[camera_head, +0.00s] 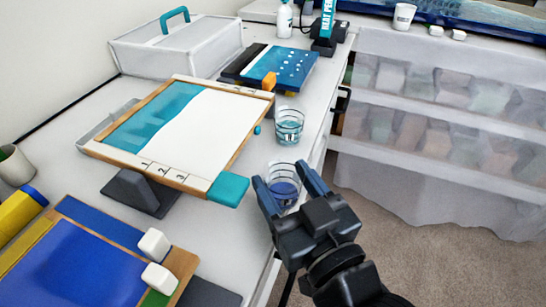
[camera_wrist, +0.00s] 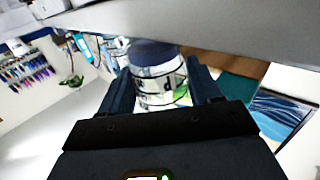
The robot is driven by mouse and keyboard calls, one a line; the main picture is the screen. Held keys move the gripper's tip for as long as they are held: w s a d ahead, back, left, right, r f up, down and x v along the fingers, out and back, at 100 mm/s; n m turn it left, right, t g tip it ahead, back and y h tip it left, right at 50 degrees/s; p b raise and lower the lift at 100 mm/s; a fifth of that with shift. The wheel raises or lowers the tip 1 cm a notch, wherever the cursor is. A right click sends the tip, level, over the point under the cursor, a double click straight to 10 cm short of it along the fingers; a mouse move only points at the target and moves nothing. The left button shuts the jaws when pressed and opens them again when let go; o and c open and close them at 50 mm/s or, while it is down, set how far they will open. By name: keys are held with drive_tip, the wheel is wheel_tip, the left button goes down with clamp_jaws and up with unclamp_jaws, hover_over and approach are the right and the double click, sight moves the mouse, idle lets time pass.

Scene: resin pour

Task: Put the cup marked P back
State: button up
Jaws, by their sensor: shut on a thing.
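My gripper (camera_head: 288,183) is shut on a clear cup (camera_head: 283,192) with dark blue liquid in it, near the table's right edge. In the wrist view the cup (camera_wrist: 160,90) sits between the two fingers, with black line markings on its side. I cannot read a letter P on it. Whether its base touches the table is hard to tell. A second clear cup (camera_head: 289,128) with teal liquid stands on the table just beyond, apart from my gripper.
A tilted board (camera_head: 215,125) with teal paint rests on a dark stand (camera_head: 138,192) left of the cup, a teal block (camera_head: 228,190) at its near corner. A blue panel (camera_head: 75,262) lies at front left. A heat tool (camera_head: 328,30) and bottle (camera_head: 284,20) stand at the back.

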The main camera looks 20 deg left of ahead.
sight(277, 172)
drive_tip(key=p+x, duration=0.1)
drive_tip(key=x, duration=0.3)
drive_tip(key=shift+w+a, duration=0.15)
drive_tip(key=shift+a, duration=0.1)
drive_tip(key=shift+f, duration=0.1)
drive_tip(key=shift+f+b, duration=0.2)
drive_tip(key=shift+b, duration=0.1)
drive_tip(key=o, duration=1.1)
drive_tip(key=shift+d+r, duration=0.1)
drive_tip(key=shift+c, duration=0.2)
